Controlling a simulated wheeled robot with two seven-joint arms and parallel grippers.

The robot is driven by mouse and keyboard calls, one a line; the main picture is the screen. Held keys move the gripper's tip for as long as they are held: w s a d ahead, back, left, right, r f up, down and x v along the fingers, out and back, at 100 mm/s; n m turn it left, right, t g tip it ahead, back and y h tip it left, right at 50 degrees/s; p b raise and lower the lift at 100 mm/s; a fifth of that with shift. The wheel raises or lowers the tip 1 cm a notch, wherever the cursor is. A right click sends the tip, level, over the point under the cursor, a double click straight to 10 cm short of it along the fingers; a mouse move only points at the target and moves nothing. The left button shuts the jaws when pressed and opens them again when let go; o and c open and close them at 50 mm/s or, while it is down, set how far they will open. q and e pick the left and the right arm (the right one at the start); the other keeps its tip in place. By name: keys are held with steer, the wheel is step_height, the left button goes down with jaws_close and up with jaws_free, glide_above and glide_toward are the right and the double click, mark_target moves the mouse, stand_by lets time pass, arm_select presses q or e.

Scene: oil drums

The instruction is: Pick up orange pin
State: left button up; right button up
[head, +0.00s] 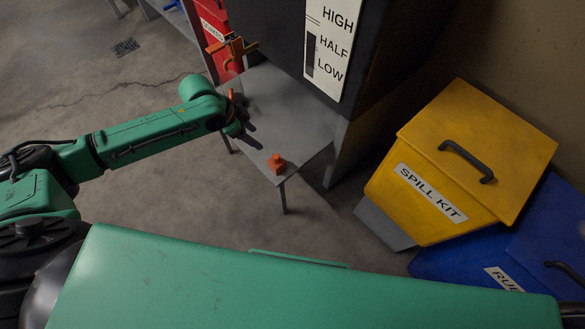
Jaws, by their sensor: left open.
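A small orange piece (276,163) with a raised top stands near the front corner of a low grey table (290,110). A second, thin orange piece (230,95) shows just behind my left gripper, partly hidden by it. I cannot tell for sure which of the two is the orange pin. My left gripper (254,136) is over the left part of the table, its dark fingers apart and empty. It points right, a little above and left of the front orange piece in the picture, apart from it. My right gripper is not in view.
A dark drum with a HIGH, HALF, LOW label (327,45) stands behind the table. An orange-brown valve (232,48) sticks out above the table's back left. A yellow SPILL KIT bin (470,150) and a blue bin (540,240) stand right. Floor (130,80) is open at left.

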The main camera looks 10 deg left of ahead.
arm_select(q)
steer(key=s, duration=0.2)
steer(key=b, duration=0.1)
glide_toward(277, 162)
steer(key=x, duration=0.2)
steer(key=b+x, duration=0.1)
steer(key=x, duration=0.2)
steer(key=w+b+x, duration=0.1)
steer(key=x, duration=0.2)
steer(key=shift+a, duration=0.4)
steer(key=shift+r, duration=0.1)
jaws_close()
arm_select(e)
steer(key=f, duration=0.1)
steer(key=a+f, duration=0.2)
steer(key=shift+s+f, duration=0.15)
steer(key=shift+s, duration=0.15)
